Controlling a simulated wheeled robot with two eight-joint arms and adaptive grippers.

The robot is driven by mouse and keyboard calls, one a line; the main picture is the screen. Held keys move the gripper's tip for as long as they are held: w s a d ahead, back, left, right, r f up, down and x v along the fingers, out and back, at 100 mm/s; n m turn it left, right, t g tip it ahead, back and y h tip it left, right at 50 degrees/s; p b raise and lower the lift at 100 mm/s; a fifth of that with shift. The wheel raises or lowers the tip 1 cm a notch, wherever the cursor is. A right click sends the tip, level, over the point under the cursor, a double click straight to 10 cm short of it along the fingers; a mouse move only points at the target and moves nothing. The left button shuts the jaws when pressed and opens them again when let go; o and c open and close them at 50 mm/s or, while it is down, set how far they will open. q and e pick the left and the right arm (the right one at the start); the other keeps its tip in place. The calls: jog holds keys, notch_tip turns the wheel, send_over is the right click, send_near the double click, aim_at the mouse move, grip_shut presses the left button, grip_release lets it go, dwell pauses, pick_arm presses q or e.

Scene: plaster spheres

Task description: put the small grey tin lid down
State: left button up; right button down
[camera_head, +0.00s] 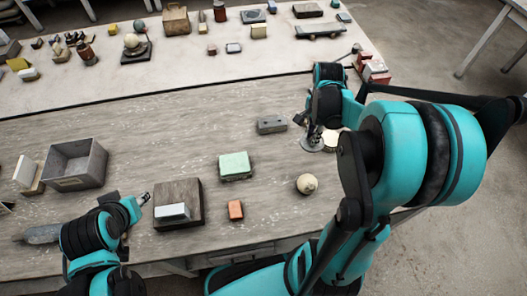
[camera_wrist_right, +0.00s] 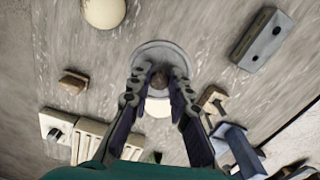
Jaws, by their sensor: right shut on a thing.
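The small grey tin lid (camera_head: 312,145) is a flat round disc at the right of the table in the head view. In the right wrist view the lid (camera_wrist_right: 148,53) lies between and just beyond the fingertips, its dark knob in the jaws. My right gripper (camera_wrist_right: 158,78) is shut on it; the gripper also shows from above in the head view (camera_head: 314,132). The lid looks level and close to the tabletop, but I cannot tell if it touches. My left gripper (camera_head: 143,199) is low at the left, beside a dark wooden block; its jaws are too small to judge.
A cream sphere (camera_head: 307,184) sits in front of the lid, and a grey block with holes (camera_head: 271,124) is left of it. A pale round thing (camera_head: 331,140) is close on its right. A green block (camera_head: 235,166), orange block (camera_head: 235,210) and grey box (camera_head: 75,163) stand farther left.

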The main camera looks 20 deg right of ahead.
jog(key=w+a+f+b, duration=0.1)
jog(key=w+a+f, duration=0.1)
jog(key=w+a+f+b, duration=0.1)
jog(key=w+a+f, duration=0.1)
jog(key=w+a, duration=0.1)
jog(key=w+a+f+b, duration=0.1)
jog(key=w+a+f, duration=0.1)
jog(key=a+f, duration=0.1)
jog(key=shift+w+a, duration=0.15)
jog(key=shift+w, duration=0.05)
jog(key=shift+f+b, duration=0.95)
jog(key=shift+f, duration=1.05)
jog(key=shift+f, duration=0.15)
jog(key=c, duration=1.4)
grip_release()
